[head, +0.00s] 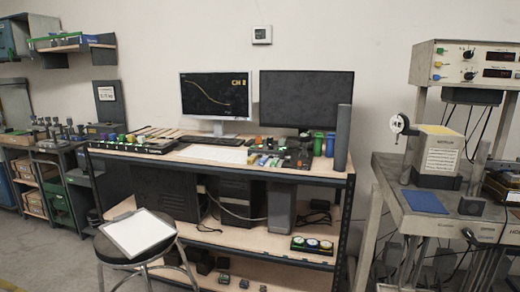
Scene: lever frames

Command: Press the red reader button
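I cannot clearly make out a red reader button in the head view; many controls here are too small to tell. The desk (225,170) in the middle carries a panel with green buttons (130,143) at its left and a dark cluttered device (290,154) at its right. A small black box with several round coloured tops (312,244) sits on the desk's lower shelf. Neither of my grippers is in view.
Two monitors (217,97) (306,101) stand on the desk. A stool (138,233) with a white clipboard stands in front at left. A right bench (395,188) holds a dial instrument (438,157), a blue mat (424,201) and, above, a knobbed control unit (468,64).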

